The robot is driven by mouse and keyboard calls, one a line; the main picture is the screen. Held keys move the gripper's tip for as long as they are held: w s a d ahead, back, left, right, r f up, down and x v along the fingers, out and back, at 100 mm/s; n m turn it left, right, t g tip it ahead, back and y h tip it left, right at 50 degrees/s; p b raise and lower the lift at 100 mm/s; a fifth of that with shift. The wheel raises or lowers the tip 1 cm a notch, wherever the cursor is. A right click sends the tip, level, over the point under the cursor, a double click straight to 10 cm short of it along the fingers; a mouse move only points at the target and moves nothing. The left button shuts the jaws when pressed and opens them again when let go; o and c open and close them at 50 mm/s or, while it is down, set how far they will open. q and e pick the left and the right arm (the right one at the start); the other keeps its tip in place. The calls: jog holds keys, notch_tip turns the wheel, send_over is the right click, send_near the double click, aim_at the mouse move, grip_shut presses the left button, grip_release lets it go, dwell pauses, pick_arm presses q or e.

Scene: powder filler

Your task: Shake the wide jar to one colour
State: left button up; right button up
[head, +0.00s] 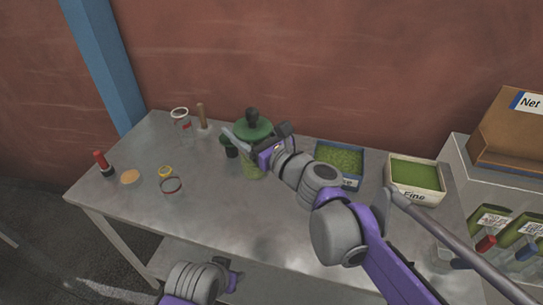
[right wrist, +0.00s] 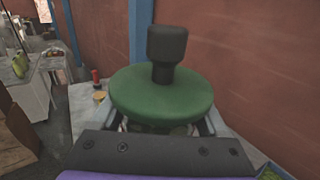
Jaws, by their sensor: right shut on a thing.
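The wide jar (head: 252,168) has a green lid with a black knob, and the part of its body that shows looks yellow-green. My right gripper (head: 254,147) is shut on it just below the lid. In the right wrist view the lid of the wide jar (right wrist: 160,97) sits upright between the fingers, with the jar body mostly hidden below. I cannot tell whether its base touches the table or how even the colour inside is. My left arm shows at the bottom of the head view, but its jaws are not clear.
Green powder trays (head: 415,197) stand right. The table's front middle is clear.

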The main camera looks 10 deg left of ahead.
aim_at(263, 131)
jog(key=shift+a, duration=0.2)
jog(key=d, duration=0.9)
jog(key=shift+a, duration=2.25)
jog(key=shift+a, duration=0.1)
jog(key=shift+a, duration=2.15)
jog(key=d, duration=0.9)
jog(key=shift+a+p, duration=0.3)
jog(key=shift+a, duration=1.95)
